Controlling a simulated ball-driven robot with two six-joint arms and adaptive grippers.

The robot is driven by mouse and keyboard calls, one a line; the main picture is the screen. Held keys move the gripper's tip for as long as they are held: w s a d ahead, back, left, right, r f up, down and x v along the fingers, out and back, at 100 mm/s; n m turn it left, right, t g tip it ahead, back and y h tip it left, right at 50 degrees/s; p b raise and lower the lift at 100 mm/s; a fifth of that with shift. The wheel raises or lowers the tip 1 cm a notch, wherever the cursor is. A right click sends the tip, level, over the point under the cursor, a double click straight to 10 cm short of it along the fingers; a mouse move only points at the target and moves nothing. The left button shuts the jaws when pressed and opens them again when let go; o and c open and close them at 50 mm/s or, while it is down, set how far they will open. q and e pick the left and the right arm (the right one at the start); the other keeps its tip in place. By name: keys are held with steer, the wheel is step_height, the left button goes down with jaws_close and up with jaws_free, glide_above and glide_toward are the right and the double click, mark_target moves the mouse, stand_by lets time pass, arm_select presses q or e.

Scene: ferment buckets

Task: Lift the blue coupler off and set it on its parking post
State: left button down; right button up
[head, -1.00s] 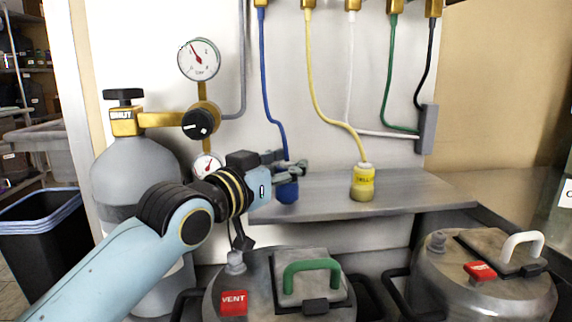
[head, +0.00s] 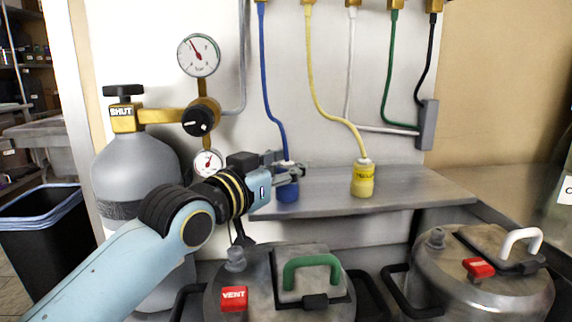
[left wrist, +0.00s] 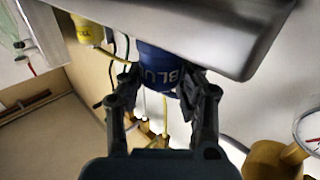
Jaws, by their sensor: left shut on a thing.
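The blue coupler (head: 288,191) is upright at the left end of the grey shelf, with its blue hose rising from its top. It shows in the left wrist view (left wrist: 158,65) with white lettering, partly hidden by my fingers. My left gripper (head: 288,171) reaches in from the left and is shut on the upper part of the coupler. In the left wrist view its fingers (left wrist: 161,92) lie on both sides of the coupler. A grey post-like fitting (head: 236,260) stands on the near bucket's lid. I cannot tell which fitting is the parking post.
The yellow coupler (head: 362,180) stands on the shelf (head: 420,189) to the right. Two steel buckets with a green handle (head: 312,262) and a white handle (head: 522,238) stand below. A gas cylinder (head: 145,165) is at left. Several hoses hang behind.

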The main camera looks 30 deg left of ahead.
arm_select(q)
steer(key=c, duration=0.8)
jaws_free()
steer(key=shift+c, duration=0.2)
steer(key=shift+o, duration=0.4)
steer(key=o, duration=0.6)
steer(key=shift+r, duration=0.1)
step_height(320, 180, up, 7)
steer(key=p, duration=0.7)
steer(key=shift+r+p, duration=0.2)
steer(key=shift+p, duration=0.15)
